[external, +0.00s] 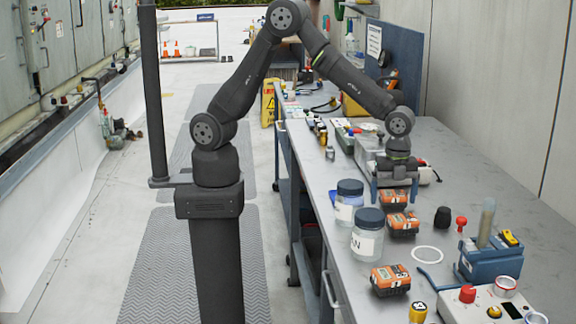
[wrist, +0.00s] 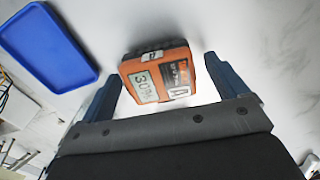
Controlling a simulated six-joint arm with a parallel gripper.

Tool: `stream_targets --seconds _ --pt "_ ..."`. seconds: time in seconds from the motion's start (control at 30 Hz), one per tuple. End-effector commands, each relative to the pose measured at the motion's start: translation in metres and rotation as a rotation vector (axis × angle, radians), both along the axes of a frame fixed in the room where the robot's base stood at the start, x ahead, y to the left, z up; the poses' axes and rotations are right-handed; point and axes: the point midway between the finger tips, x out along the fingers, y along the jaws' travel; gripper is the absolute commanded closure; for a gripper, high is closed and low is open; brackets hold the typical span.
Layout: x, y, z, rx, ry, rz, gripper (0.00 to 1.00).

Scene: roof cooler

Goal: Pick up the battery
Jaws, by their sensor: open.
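Three orange and black batteries stand on the grey bench in the external view: one (external: 393,201) right below and in front of my gripper (external: 394,192), one (external: 402,225) nearer the camera, and one (external: 390,280) nearest. My gripper points down with its fingers apart. In the wrist view, a battery (wrist: 160,76) with a white label lies between the two blue-grey fingers of my gripper (wrist: 163,78), with gaps on both sides. It looks untouched by the fingers. It seems to be the farthest of the three batteries.
Two lidded jars (external: 367,236) (external: 348,203) stand left of the batteries. A black knob-like piece (external: 442,217), a white ring (external: 427,254) and a blue holder (external: 490,262) are to the right. A blue tray (wrist: 45,55) shows in the wrist view.

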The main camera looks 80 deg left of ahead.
Motion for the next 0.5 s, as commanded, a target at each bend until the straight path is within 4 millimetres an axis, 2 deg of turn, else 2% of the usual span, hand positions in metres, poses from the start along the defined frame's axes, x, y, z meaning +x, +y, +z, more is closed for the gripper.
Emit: stream_targets --seconds 0.27,0.5 --pt "0.0000 0.0000 -0.0032 0.000 0.000 0.000 0.09" --pt "0.0001 0.0000 -0.0030 0.000 0.000 0.001 0.56"
